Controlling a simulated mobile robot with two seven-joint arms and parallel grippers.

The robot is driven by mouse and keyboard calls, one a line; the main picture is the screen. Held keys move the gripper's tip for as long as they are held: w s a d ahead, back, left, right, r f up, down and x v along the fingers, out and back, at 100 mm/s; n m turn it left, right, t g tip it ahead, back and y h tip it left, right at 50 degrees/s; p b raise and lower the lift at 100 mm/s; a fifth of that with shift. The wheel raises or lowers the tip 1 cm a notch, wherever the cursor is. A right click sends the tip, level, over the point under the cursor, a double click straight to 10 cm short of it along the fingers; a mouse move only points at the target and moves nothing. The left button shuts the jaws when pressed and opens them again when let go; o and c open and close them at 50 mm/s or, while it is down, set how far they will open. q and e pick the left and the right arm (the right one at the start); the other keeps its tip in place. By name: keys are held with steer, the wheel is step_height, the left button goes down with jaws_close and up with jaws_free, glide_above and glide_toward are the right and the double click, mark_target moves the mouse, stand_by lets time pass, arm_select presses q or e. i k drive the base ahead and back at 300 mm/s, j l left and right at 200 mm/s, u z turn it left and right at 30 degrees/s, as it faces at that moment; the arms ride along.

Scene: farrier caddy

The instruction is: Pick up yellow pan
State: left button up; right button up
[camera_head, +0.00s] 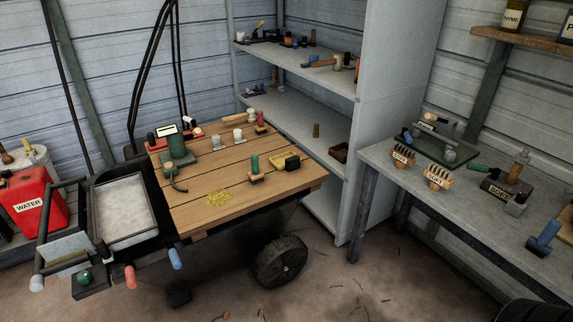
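The yellow pan (279,160) lies near the right edge of the wooden cart top (222,172). A small black block-like thing (292,163) sits at its right side; I cannot tell whether it lies in the pan or is part of it. A brush with a green handle (255,166) stands upright just left of the pan, apart from it. Neither of my grippers shows in the head view.
Yellow scraps (219,197) lie at the front middle of the cart top. A green device (176,153) and white cups (238,135) stand behind. A grey shelf unit (386,92) rises behind right; a workbench (467,182) with labelled brushes stands right. Floor is open in front.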

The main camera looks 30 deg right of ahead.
mark_target(289, 161)
steer(key=i+l+u, duration=0.25)
steer(key=l+u, duration=0.15)
steer(key=l, duration=0.85)
steer(key=l+u, duration=0.45)
steer(key=l, duration=0.75)
steer(key=i, duration=0.05)
